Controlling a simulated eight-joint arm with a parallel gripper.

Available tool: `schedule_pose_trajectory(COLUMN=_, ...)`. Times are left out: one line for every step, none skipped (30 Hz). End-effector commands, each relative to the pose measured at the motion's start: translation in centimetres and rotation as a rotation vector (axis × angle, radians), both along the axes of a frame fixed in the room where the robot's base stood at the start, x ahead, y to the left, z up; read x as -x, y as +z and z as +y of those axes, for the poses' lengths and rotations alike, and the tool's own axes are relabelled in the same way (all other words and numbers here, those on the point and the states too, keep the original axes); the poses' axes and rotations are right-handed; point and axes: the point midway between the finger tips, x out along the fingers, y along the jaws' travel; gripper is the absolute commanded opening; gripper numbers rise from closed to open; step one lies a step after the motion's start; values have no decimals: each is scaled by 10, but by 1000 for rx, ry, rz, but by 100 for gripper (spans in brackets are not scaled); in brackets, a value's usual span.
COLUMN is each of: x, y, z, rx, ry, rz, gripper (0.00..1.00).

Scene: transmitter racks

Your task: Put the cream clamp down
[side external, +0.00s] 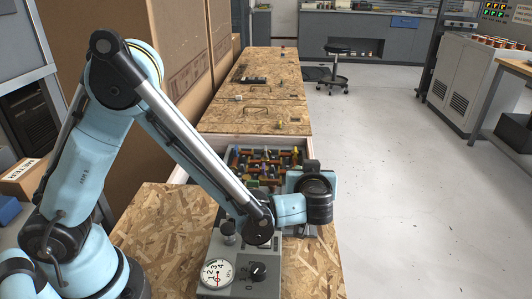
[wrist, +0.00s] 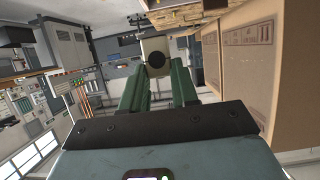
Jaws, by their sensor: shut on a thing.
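The cream clamp (wrist: 154,46) is a pale block with a round dark hole, seen in the wrist view. My gripper (wrist: 156,72) has two green fingers, one on each side of the clamp, and is shut on it. The clamp is held out beyond the fingertips, with the room behind it tilted in this view. In the side external view my wrist is above the right side of the near bench, beside the grey meter box. The clamp and the fingers cannot be made out clearly there.
The grey meter box (side external: 240,278) with a white dial and black knob stands on the near chipboard bench (side external: 158,226). An open crate (side external: 302,151) of coloured parts lies behind it. Tall cardboard boxes (side external: 182,50) line the left.

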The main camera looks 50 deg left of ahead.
Motion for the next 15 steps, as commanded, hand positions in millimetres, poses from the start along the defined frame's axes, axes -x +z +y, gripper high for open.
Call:
schedule_pose_trajectory(x=7, y=8, z=-11, rx=-1, ry=-5, rz=-1, gripper=0)
schedule_pose_trajectory(x=11, y=12, z=-16, rx=0, ry=-6, rz=-1, gripper=0)
schedule_pose_trajectory(x=16, y=17, z=-23, rx=-1, ry=-7, rz=0, gripper=0)
schedule_pose_trajectory(x=20, y=20, z=-28, rx=-1, ry=-5, rz=-1, gripper=0)
schedule_pose_trajectory(x=23, y=24, z=-33, rx=-1, ry=-5, rz=-1, gripper=0)
schedule_pose_trajectory(x=27, y=28, z=-38, rx=0, ry=-4, rz=-1, gripper=0)
schedule_pose_trajectory(x=30, y=31, z=-42, rx=-1, ry=-4, rz=0, gripper=0)
schedule_pose_trajectory(x=32, y=33, z=-46, rx=-1, ry=-4, rz=0, gripper=0)
schedule_pose_trajectory(x=35, y=37, z=-50, rx=-1, ry=-2, rz=-1, gripper=0)
schedule_pose_trajectory(x=37, y=39, z=-53, rx=-1, ry=-2, rz=-1, gripper=0)
schedule_pose_trajectory(x=39, y=40, z=-55, rx=0, ry=-2, rz=-1, gripper=0)
schedule_pose_trajectory(x=41, y=42, z=-58, rx=0, ry=-1, rz=-1, gripper=0)
schedule_pose_trajectory(x=43, y=44, z=-60, rx=0, ry=-1, rz=-1, gripper=0)
schedule_pose_trajectory(x=45, y=45, z=-63, rx=0, ry=-2, rz=-1, gripper=0)
schedule_pose_trajectory(x=49, y=47, z=-67, rx=0, ry=-3, rz=0, gripper=0)
